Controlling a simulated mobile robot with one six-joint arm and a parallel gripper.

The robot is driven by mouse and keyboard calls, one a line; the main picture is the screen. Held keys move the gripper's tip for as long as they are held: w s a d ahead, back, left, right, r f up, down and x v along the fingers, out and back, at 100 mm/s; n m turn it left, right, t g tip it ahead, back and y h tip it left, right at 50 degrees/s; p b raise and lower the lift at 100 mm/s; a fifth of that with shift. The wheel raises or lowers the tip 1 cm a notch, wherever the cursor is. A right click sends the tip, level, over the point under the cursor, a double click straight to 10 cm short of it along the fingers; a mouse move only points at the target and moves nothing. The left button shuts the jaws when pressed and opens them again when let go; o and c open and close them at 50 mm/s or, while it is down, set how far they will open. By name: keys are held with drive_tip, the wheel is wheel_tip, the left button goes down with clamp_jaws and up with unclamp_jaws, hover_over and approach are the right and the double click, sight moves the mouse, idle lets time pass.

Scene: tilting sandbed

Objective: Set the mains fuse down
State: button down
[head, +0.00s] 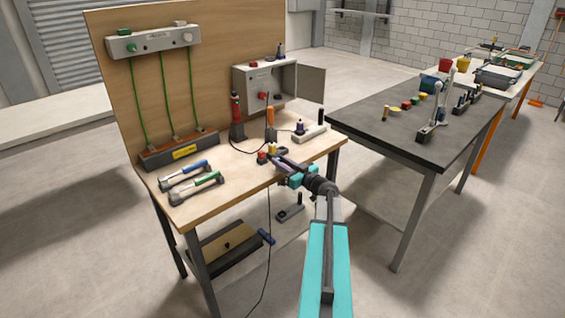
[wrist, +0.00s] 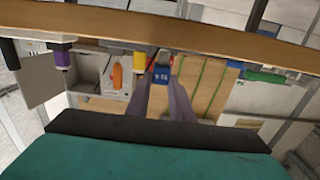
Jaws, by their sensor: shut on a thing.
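My gripper (wrist: 160,84) reaches in over the front edge of the wooden workbench; it also shows in the head view (head: 276,160). Its two fingers are closed about a small block with a blue, white-marked face and some red, which I take to be the mains fuse (wrist: 160,72). In the head view a red piece (head: 262,158) shows by the fingertips. The fuse is close to a small dark rack (wrist: 125,45) with a yellow piece (wrist: 138,75) on it. I cannot tell whether the fuse touches the rack or bench.
The workbench (head: 235,165) carries two hammer-like tools (head: 190,180) at left. Orange (head: 270,118) and red-and-black (head: 236,112) tools stand near the backboard. A grey holder (head: 309,134) with a purple piece is right. An open cabinet (head: 265,80) stands behind. A dark table (head: 395,115) is to the right.

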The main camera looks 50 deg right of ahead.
drive_tip(key=shift+f, duration=0.2)
drive_tip(key=shift+f, duration=0.1)
drive_tip(key=c, duration=1.6)
unclamp_jaws()
drive_tip(key=shift+o, duration=0.2)
drive_tip(key=s+b, duration=0.2)
drive_tip(key=s, duration=1)
drive_tip(key=shift+a, duration=0.45)
